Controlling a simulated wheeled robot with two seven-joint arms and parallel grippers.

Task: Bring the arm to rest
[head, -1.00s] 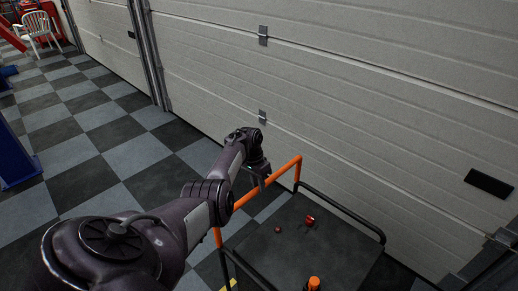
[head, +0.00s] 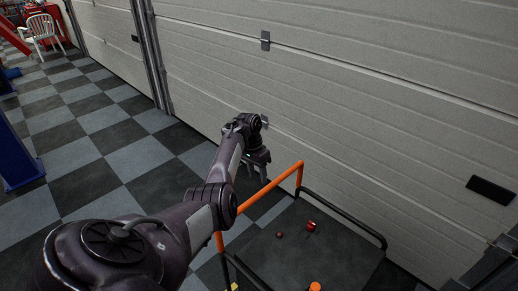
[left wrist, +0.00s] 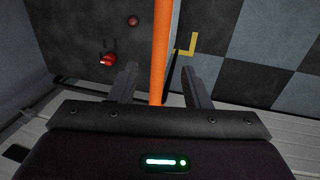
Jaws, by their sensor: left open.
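My left arm reaches out from the lower left in the head view. Its gripper (head: 253,172) hangs beyond the orange handle end of a cart, near the garage door. In the left wrist view the two fingers (left wrist: 157,88) are apart, with nothing held between them. The orange bar (left wrist: 161,50) of the cart runs through the gap between the fingers in that picture, and I cannot tell how far below it is. My right gripper is not in view.
The cart's dark top (head: 318,257) carries a red object (head: 311,226), a small dark red ball (head: 279,235) and an orange object (head: 315,286). A grey garage door (head: 350,100) stands close behind. Checkered floor (head: 95,150) is open at left; a white chair (head: 41,28) stands far off.

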